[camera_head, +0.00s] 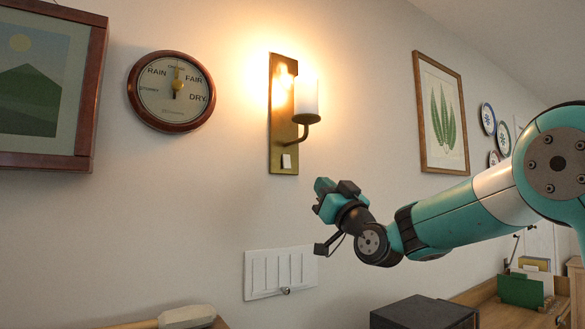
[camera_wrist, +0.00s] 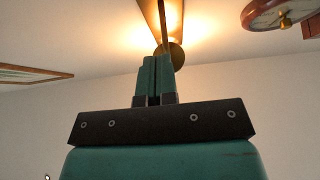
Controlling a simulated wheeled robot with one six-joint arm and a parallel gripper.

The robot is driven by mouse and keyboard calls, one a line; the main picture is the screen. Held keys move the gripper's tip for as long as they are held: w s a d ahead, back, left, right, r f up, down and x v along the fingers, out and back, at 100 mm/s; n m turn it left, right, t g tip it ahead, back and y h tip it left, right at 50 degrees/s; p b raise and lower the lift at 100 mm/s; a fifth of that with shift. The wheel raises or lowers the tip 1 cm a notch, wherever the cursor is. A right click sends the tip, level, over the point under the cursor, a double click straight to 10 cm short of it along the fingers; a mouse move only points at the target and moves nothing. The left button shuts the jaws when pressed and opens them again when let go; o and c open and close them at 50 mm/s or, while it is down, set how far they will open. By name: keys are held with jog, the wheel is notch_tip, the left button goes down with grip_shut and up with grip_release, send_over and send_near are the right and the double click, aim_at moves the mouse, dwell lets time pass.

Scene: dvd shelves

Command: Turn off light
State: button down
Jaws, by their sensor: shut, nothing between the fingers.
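A brass wall lamp (camera_head: 283,150) with a white cylinder shade (camera_head: 307,98) is mounted on the wall and glows. A small white switch (camera_head: 286,161) sits low on its backplate. My gripper (camera_head: 322,188) is below and to the right of that switch, apart from it in the picture. In the wrist view, my shut, empty fingers (camera_wrist: 157,64) point up toward the lit lamp (camera_wrist: 149,14), and their tips overlap its lower part. I cannot make out the small switch in the wrist view.
A white panel (camera_head: 280,272) with several slots is on the wall below. A round barometer (camera_head: 171,91) and a framed picture (camera_head: 42,85) hang to the left, a framed leaf print (camera_head: 441,113) to the right. A dark box (camera_head: 423,313) stands at lower right.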

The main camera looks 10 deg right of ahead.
aim_at(288, 163)
jog(key=p+x, duration=0.3)
jog(key=x, duration=0.1)
jog(key=f+p+x, duration=0.1)
jog(key=p+x, duration=0.3)
jog(key=w+p+x, duration=0.1)
jog(key=p+x, duration=0.3)
jog(key=shift+w+a+f, duration=0.1)
jog(key=shift+a+f, duration=0.1)
jog(key=shift+a, duration=0.05)
jog(key=shift+w+a+f, duration=0.15)
jog(key=shift+w+f, duration=0.15)
jog(key=shift+w, duration=0.2)
